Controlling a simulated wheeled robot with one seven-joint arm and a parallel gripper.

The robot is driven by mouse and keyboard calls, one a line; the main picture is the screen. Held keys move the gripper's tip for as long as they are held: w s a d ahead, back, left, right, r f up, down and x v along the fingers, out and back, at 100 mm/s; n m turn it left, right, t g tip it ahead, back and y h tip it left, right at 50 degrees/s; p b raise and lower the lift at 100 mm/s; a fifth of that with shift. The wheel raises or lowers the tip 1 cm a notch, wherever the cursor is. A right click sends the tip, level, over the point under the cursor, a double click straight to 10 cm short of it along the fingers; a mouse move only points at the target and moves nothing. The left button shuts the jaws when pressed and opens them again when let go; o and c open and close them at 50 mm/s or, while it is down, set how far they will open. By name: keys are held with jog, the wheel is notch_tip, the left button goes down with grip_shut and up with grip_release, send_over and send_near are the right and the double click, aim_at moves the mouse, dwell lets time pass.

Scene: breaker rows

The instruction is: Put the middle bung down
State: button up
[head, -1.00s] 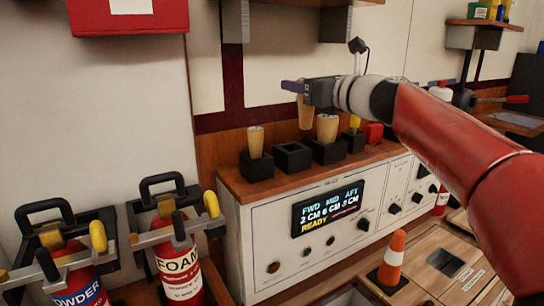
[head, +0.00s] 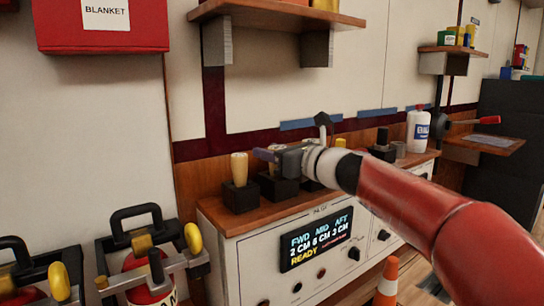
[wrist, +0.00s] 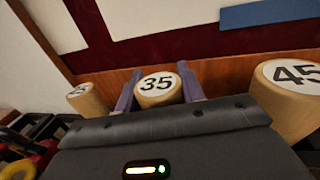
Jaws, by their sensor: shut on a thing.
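The middle bung, a tan tapered plug marked 35 (wrist: 155,86), sits between the two purple fingers of my gripper (wrist: 157,88) in the wrist view. In the head view my gripper (head: 268,155) is low over the middle black socket (head: 278,186), shut on this bung, which it mostly hides. The bung is at or in that socket; how deep I cannot tell. The left bung (head: 239,168) stands upright in the left black socket (head: 241,197). A right bung marked 45 (wrist: 295,82) shows in the wrist view. My arm hides most of the right socket in the head view.
The sockets stand on the wooden top of a white cabinet (head: 235,255). Its display (head: 319,240) reads FWD 2, MID 6, AFT 3 CM and READY. A wooden shelf (head: 275,14) hangs above. A white bottle (head: 417,130) stands farther right, and an orange cone (head: 388,283) in front.

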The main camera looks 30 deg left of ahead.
jog(key=shift+r, duration=0.1)
jog(key=o, duration=1)
jog(key=shift+c, duration=0.2)
jog(key=b+v, duration=0.1)
jog(key=v, duration=1.1)
jog(key=shift+b, duration=0.35)
jog(key=shift+s+d, duration=0.1)
